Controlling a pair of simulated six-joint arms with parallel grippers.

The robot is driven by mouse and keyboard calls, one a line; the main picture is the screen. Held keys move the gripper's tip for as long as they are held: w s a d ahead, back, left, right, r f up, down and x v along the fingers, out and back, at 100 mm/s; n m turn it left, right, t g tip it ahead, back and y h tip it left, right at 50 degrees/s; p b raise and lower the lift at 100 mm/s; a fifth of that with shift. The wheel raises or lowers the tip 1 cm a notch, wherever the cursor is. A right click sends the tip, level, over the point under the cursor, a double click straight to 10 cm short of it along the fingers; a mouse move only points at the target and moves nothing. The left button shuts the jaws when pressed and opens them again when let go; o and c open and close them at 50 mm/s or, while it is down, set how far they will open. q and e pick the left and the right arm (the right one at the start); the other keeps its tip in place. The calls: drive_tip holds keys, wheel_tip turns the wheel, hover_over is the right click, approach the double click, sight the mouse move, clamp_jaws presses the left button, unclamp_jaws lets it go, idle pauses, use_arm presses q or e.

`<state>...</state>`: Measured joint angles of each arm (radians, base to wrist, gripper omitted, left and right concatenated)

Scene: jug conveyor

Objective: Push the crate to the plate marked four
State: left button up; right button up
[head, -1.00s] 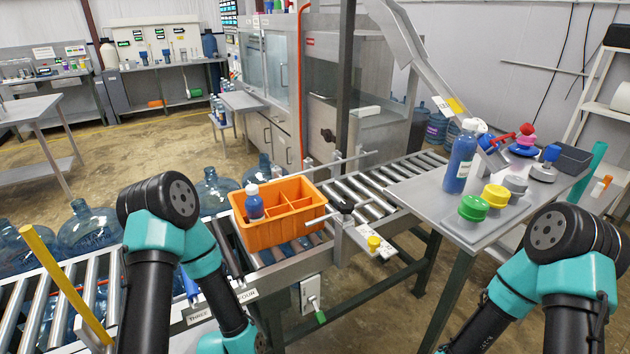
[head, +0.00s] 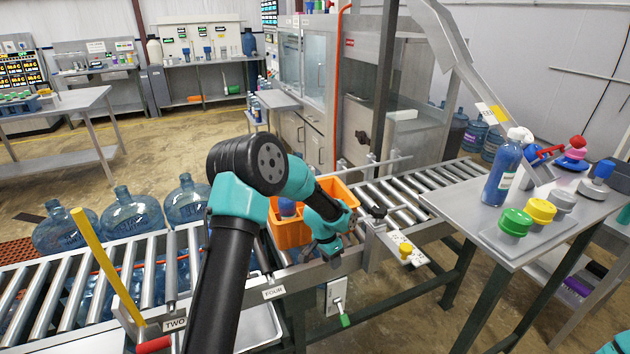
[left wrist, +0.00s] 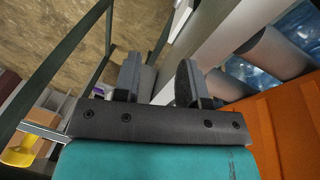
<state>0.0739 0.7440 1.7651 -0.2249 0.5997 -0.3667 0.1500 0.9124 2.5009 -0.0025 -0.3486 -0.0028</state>
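The orange crate (head: 283,234) sits on the roller conveyor, just beyond the plate marked four (head: 273,292) and partly to its right. A blue bottle (head: 287,207) stands in it. My left arm hides much of the crate. My left gripper (head: 329,248) is low by the crate's near right side. In the left wrist view, the gripper (left wrist: 160,82) has its fingers apart with nothing between them, and the crate wall (left wrist: 285,125) is close on the right. I cannot tell whether they touch.
A yellow bar (head: 105,262) slants over the rollers on the left, near the plate marked two (head: 174,323). A black-knobbed clamp (head: 377,212) stands on the rail right of the crate. A side table (head: 485,235) holds a bottle and colored caps.

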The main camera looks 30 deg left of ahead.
use_arm(q)
drive_tip(key=w+a+r+m+y, duration=0.1)
drive_tip(key=w+a+r, duration=0.1)
drive_tip(key=r, duration=0.5)
drive_tip(key=w+a+r+m, duration=0.1)
drive_tip(key=w+a+r, duration=0.1)
drive_tip(key=a+r, duration=0.3)
drive_tip(key=w+a+r+y, duration=0.1)
drive_tip(key=w+a+r, duration=0.2)
drive_tip(key=r, duration=0.8)
drive_tip(key=shift+a+m+y, duration=0.2)
drive_tip(key=shift+m+y, duration=0.1)
drive_tip(key=shift+m, duration=0.1)
drive_tip(key=shift+w, duration=0.1)
wheel_tip(320, 180, down, 17)
drive_tip(key=shift+f, duration=0.15)
drive_tip(key=shift+c, duration=0.4)
clamp_jaws()
